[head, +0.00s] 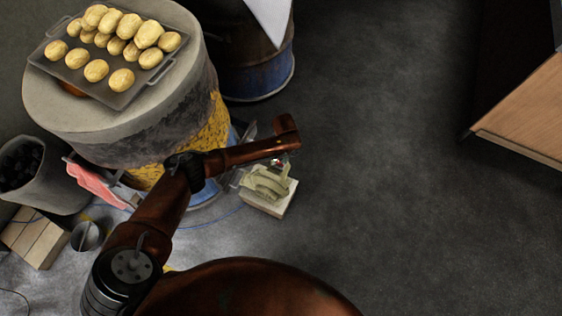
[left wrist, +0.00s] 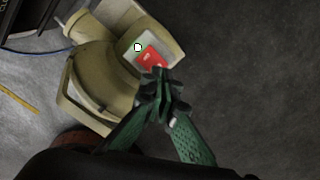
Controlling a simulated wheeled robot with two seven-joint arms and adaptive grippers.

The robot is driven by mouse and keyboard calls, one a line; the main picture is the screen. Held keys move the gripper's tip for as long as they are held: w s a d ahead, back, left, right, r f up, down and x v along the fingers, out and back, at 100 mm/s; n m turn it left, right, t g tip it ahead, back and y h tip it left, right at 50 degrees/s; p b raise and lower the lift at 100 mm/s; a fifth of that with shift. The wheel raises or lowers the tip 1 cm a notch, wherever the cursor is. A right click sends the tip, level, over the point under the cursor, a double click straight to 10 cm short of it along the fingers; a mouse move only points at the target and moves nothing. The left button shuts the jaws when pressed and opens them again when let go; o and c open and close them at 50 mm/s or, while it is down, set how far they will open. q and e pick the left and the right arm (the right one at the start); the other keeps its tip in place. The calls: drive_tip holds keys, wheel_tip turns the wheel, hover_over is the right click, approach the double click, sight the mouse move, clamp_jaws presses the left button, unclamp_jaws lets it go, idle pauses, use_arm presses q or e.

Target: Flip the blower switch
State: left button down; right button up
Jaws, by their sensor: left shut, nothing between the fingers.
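The cream blower (head: 265,184) sits on a pale block (head: 284,207) on the floor, beside the barrel oven. In the left wrist view the blower (left wrist: 108,62) fills the upper left. Its switch (left wrist: 151,57) is on a light plate, with a red part and a green part carrying a white dot. My left gripper (left wrist: 158,84) has green fingers, shut and empty, with the tips right at the lower edge of the red part. Whether they touch it I cannot tell. In the head view my left arm hides most of that gripper. My right gripper is out of view.
The barrel oven (head: 120,135) carries a tray (head: 120,98) of bread rolls. A blue drum (head: 255,80) stands behind. A coal bucket (head: 35,175) and a wooden block (head: 35,238) are at left. The floor right of the blower is clear up to a wooden cabinet (head: 530,112).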

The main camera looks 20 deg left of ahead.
use_arm(q)
drive_tip(key=shift+f+b, duration=0.55)
drive_tip(key=shift+f, duration=0.55)
idle(0.5)
drive_tip(key=shift+r, duration=0.1)
drive_tip(key=shift+r+p, duration=2.15)
drive_tip(key=shift+r, duration=1.35)
